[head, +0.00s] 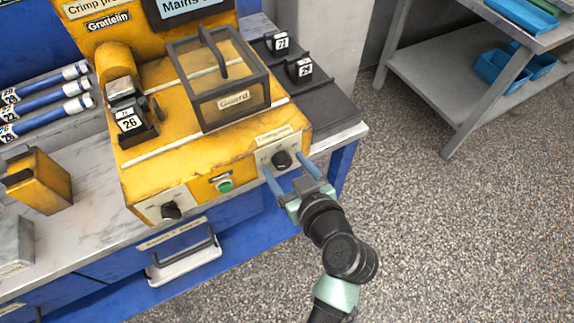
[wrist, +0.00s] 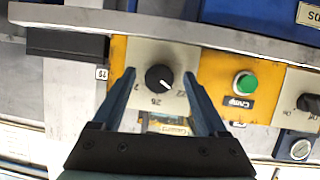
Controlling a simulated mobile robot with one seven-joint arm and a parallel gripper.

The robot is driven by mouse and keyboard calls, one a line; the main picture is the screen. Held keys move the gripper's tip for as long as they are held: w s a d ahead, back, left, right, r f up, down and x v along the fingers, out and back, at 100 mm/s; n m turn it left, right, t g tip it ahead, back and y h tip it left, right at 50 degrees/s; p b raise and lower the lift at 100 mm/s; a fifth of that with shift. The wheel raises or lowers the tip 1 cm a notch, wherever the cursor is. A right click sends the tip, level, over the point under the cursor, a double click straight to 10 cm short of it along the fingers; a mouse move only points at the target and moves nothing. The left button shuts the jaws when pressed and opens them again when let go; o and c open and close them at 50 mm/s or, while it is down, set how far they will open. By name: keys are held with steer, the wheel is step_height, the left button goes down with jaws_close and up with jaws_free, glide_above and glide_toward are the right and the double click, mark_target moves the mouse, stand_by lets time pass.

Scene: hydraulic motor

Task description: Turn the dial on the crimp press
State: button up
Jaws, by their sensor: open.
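The yellow crimp press (head: 220,140) stands on the bench in the head view. Its black dial (head: 282,160) sits on a pale plate at the right end of the front face. In the wrist view the dial (wrist: 159,77) is a round black knob with a white mark, with numbers around it. My gripper (head: 288,167) is open, its two blue fingers pointing at the plate. In the wrist view the fingers of my gripper (wrist: 160,82) lie to either side of the dial, with space between each finger and the knob. I cannot tell whether the fingertips touch the plate.
A green button (head: 224,186) and a second black knob (head: 171,210) are on the same front face. A clear guard box (head: 222,85) covers the top. A drawer handle (head: 184,258) juts out below.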

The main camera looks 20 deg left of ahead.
jaws_close()
stand_by(0.4)
steer(key=m+g, duration=0.1)
steer(key=m, duration=0.1)
steer(key=m+g+y+p, duration=0.1)
steer(key=shift+w+d+m+y+p, duration=0.15)
steer(key=shift+m+y+p, duration=0.15)
steer(key=shift+m, duration=0.1)
steer(key=m+g+y, duration=0.1)
steer(key=m, duration=0.1)
steer(key=m+y, duration=0.1)
steer(key=m, duration=0.1)
steer(key=shift+w+g, duration=0.1)
steer(key=shift+g, duration=0.3)
steer(key=shift+f, duration=0.1)
stand_by(0.3)
jaws_free()
